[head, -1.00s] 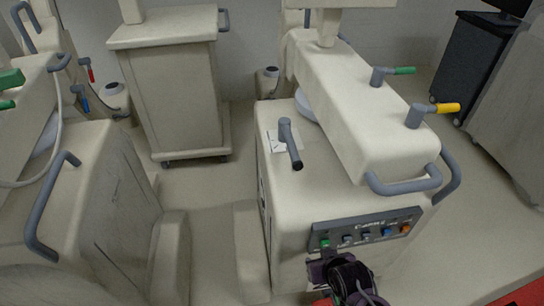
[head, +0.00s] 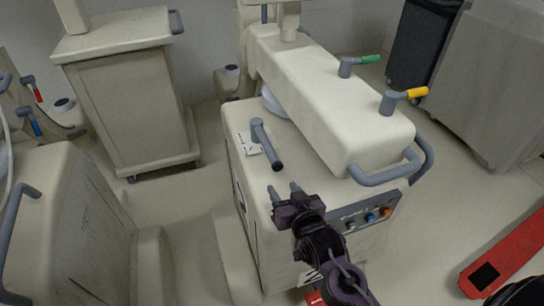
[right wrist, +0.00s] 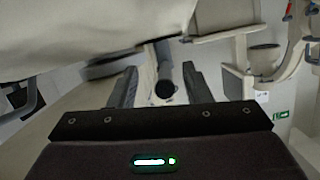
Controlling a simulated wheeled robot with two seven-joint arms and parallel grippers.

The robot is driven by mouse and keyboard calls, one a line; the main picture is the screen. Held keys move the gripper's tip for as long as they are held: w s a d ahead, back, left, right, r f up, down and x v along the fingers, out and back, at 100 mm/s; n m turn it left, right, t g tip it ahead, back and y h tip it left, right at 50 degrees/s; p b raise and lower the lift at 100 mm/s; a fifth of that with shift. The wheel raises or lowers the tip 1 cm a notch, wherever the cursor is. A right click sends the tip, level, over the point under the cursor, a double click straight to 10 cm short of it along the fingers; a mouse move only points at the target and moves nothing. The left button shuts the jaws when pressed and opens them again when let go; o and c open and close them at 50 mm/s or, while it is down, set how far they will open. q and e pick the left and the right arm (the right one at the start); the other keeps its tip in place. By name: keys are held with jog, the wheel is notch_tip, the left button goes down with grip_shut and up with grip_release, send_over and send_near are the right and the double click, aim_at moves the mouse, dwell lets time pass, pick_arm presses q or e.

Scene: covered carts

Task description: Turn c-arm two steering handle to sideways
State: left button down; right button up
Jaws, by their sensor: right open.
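The c-arm two steering handle (head: 266,144) is a grey lever with a dark end on the top of the cream cart (head: 240,112), beside a small printed label. It points toward me and slightly right in the head view. My right gripper (head: 284,189) is open, its two grey fingers pointing at the handle's near end, just short of it in the head view. In the right wrist view the dark round handle end (right wrist: 164,89) shows between the two fingers. Whether the fingers overlap it in depth is hard to tell. My left gripper is not in view.
The cart's thick upper arm (head: 325,90) carries green (head: 370,59) and yellow (head: 417,92) handles and a grey rail (head: 385,172) just right of my gripper. A front panel (head: 350,218) is partly hidden by my arm.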

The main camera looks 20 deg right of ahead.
aim_at(273, 158)
jog(key=w+r+t, duration=0.2)
jog(key=r+t, duration=0.1)
jog(key=shift+w+d+m, duration=0.1)
jog(key=shift+m, duration=0.2)
jog(key=w+p, duration=0.1)
jog(key=w, duration=0.6)
jog(key=shift+w, duration=0.2)
grip_shut()
